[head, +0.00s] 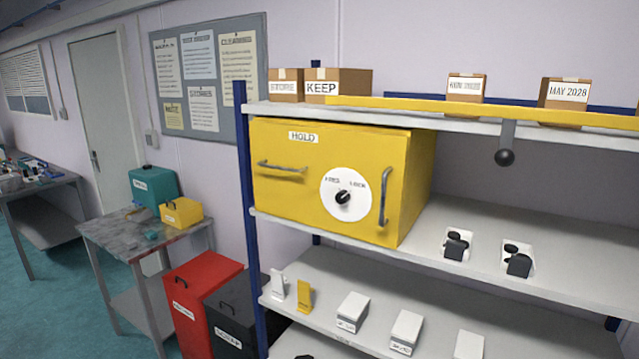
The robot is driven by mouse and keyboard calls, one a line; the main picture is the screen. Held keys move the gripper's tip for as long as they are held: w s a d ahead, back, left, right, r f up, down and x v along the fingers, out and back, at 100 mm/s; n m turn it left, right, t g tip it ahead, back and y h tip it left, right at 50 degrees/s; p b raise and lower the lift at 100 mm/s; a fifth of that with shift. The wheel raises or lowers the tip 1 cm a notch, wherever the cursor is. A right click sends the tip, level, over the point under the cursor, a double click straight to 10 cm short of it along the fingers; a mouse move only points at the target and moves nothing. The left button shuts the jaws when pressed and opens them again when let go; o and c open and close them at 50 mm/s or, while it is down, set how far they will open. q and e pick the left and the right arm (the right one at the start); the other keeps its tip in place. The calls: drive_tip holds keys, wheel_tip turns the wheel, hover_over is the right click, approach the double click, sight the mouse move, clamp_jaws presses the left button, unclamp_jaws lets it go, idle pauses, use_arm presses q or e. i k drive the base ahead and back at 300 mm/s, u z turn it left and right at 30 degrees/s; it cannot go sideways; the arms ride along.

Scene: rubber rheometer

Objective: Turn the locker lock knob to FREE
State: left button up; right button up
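A yellow locker (284,193) labelled HOLD stands on the upper part of a blue and white shelf rack. On its front is a round white dial plate (335,205) marked FREE on the left and LOCK on the right. A black knob (343,198) sits at the plate's centre; its pointer seems to lean toward the upper right, the LOCK side. A grey handle (384,196) stands upright right of the dial, and another handle (282,167) lies level at the left. The locker front looks closed. Neither of my grippers shows in the head view.
A yellow bar (480,109) runs along the top shelf edge, with a black ball-ended lever (505,157) hanging right of the locker. Small black-and-white devices (457,244) sit on the shelf at right. Red (203,305) and black bins stand at lower left. The space before the locker looks clear.

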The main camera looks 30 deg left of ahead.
sight(342, 197)
drive_tip(key=z, duration=3.1)
drive_tip(key=k, duration=1.95)
drive_tip(key=u, duration=1.95)
